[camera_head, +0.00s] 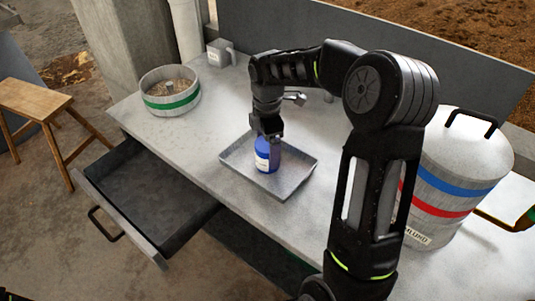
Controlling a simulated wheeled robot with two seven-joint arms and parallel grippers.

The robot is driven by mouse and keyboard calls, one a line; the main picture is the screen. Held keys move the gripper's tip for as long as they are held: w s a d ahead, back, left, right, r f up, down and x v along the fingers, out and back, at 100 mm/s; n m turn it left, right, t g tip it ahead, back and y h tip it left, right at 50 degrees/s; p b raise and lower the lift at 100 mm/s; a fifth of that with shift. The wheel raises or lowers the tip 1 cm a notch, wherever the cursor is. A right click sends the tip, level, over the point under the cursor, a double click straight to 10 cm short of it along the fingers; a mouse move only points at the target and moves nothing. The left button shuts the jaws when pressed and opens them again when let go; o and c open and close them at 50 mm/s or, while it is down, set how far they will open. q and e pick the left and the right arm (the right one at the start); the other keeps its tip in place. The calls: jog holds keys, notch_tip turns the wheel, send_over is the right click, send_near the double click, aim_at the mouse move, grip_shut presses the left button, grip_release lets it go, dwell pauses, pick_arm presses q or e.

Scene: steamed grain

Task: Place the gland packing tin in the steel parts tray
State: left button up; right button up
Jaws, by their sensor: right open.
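The blue gland packing tin (263,159), with a white label, stands upright in the steel parts tray (299,182), inside its low rim and toward its middle. My right gripper (270,134) points down right at the top of the tin. It is open. Its fingers hide part of the tin's top, and I cannot tell whether they touch it. My left gripper is not in view.
A round pan with a green band (170,105) and a small grey box (221,53) stand on the table (215,100). A large white canister (453,170) with blue and red bands stands at right. An open drawer (150,195) juts out at the front left.

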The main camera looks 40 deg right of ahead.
notch_tip(320, 180, up, 8)
jog(key=shift+r, duration=0.1)
dwell(0.9)
